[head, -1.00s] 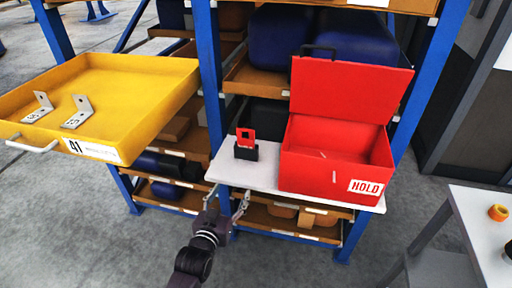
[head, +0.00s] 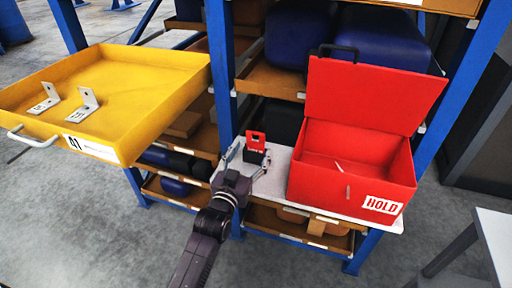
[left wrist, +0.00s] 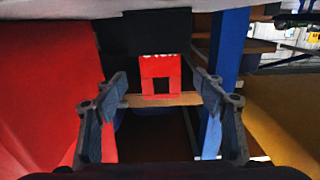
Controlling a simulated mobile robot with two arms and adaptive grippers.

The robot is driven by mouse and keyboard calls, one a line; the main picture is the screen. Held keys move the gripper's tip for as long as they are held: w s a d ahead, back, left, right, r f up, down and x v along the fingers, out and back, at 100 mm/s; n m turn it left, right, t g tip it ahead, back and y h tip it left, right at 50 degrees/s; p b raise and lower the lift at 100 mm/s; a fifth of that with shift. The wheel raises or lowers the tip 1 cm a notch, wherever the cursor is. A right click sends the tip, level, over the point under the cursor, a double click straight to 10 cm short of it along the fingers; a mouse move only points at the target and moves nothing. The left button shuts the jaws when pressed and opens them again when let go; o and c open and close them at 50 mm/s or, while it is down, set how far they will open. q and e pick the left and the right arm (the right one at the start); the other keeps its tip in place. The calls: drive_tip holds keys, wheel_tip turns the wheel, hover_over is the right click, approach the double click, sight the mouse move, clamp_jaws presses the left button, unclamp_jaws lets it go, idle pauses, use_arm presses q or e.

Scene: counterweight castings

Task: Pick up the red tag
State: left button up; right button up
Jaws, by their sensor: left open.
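The red tag (head: 256,137), a small upright plate with a dark opening, stands in a black holder (head: 253,157) on the white shelf, left of the red HOLD box. My left gripper (head: 247,159) is open at the shelf's front edge, its fingers spread to either side of the tag and holder in the head view. In the left wrist view, the tag (left wrist: 160,68) shows between the open fingers (left wrist: 158,80); nothing is gripped. I cannot tell how far the fingertips are from it. My right gripper is in neither view.
The open red HOLD box (head: 343,190) stands close to the right of the tag. A yellow drawer (head: 150,112) with two metal brackets juts out on the left. A blue rack post (head: 221,75) rises behind and left of the tag. A table (head: 497,235) stands at the right.

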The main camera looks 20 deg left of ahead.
sight(255, 145)
use_arm(q)
drive_tip(key=w, duration=0.3)
drive_tip(key=shift+w+f, duration=0.2)
drive_tip(key=shift+w, duration=0.5)
drive_tip(key=c, duration=1.1)
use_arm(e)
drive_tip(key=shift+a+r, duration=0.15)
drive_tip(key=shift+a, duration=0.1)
use_arm(q)
drive_tip(key=shift+w, duration=0.1)
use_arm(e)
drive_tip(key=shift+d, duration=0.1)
use_arm(q)
drive_tip(key=shift+r, duration=0.6)
drive_tip(key=shift+r+p, duration=0.65)
drive_tip(key=shift+r, duration=8.75)
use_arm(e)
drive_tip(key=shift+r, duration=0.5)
